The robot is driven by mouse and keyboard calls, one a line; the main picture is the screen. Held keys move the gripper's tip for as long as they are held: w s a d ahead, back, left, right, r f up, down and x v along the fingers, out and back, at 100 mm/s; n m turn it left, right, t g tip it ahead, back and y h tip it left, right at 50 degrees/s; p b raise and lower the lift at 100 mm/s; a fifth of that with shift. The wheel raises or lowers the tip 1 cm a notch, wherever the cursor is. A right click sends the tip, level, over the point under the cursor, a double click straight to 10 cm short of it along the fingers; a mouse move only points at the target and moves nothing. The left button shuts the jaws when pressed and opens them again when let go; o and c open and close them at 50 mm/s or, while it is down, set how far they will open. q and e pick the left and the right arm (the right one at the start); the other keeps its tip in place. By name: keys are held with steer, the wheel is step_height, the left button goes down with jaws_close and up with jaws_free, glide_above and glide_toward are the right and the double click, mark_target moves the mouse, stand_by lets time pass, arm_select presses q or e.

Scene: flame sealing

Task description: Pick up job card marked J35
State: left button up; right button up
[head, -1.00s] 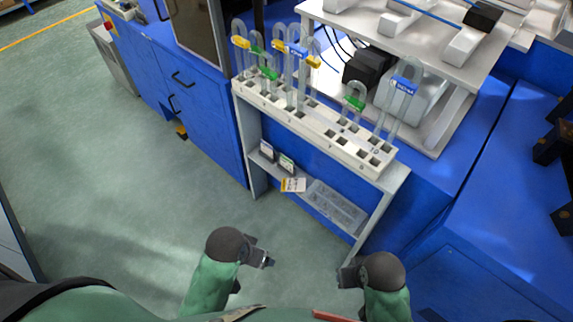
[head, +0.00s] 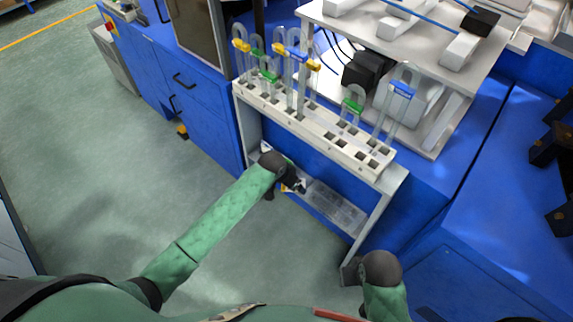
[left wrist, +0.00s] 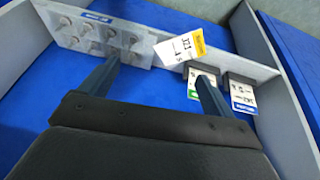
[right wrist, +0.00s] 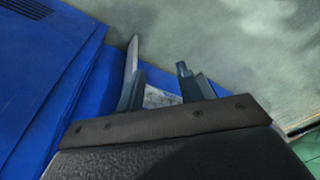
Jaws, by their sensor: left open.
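Three job cards show in the left wrist view: a yellow-banded card (left wrist: 181,48), a green-banded card (left wrist: 201,90) and a blue-banded card (left wrist: 239,92). Their print is too small and turned for me to tell which is J35. The green and blue cards stand against dark holders; the yellow one sits tilted beside them. My left gripper (left wrist: 158,80) is open and empty, reaching over the low shelf (head: 352,226). One finger overlaps the green card in view; contact cannot be told. My right gripper (right wrist: 160,65) is open and empty, low in front of the rack's right end.
A white rack (head: 325,132) with several bent glass tubes with coloured tags stands above the shelf. A grey side panel (head: 375,215) bounds the shelf at right. Floor in front is clear.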

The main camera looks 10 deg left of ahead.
arm_select(q)
glide_above(286, 160)
steer(key=s+a, duration=0.2)
steer(key=shift+w+d+f+y+p, duration=0.2)
steer(key=shift+w+d+f+p, duration=0.05)
steer(key=shift+f, duration=0.2)
steer(key=shift+w+d+f+y+p, duration=0.2)
steer(key=shift+f, duration=0.2)
steer(key=p+x, duration=0.1)
steer(key=x, duration=0.3)
steer(key=shift+s, duration=0.2)
steer(key=shift+w+d+f+t, duration=0.2)
steer(key=shift+f+t, duration=0.1)
steer(key=shift+f, duration=0.4)
arm_select(e)
step_height(286, 160, down, 8)
steer(key=w, duration=0.1)
steer(key=shift+d, duration=0.15)
arm_select(q)
steer(key=c, duration=1)
steer(key=shift+c, duration=0.3)
steer(key=shift+r, duration=0.1)
